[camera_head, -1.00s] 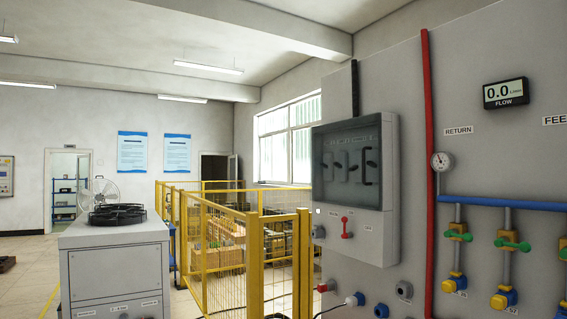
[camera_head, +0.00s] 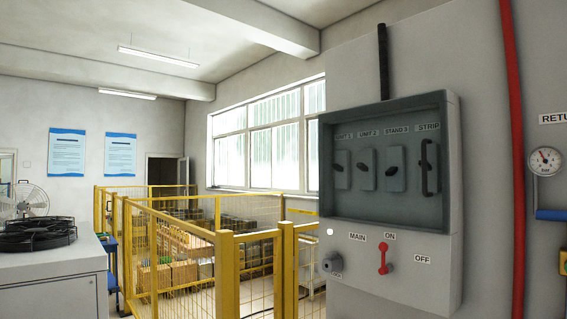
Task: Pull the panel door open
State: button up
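The grey electrical panel (camera_head: 448,255) is mounted on the wall at the right of the head view. Its windowed door (camera_head: 385,217) looks shut. A black vertical handle (camera_head: 430,168) sits at the door's right side, near the "STRIP" label. Several switches show behind the window. Below the door, a red lever (camera_head: 383,256) stands between the "MAIN", "ON" and "OFF" labels. My gripper is not in view, so its state and its place relative to the handle do not show.
A grey cabinet (camera_head: 55,275) with a black fan unit (camera_head: 35,234) is at the far left.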

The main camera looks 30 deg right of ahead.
aim_at(424, 175)
jog(key=i, duration=1.25)
jog(key=u, duration=1.7)
jog(key=i, duration=0.15)
jog(key=z, duration=5.55)
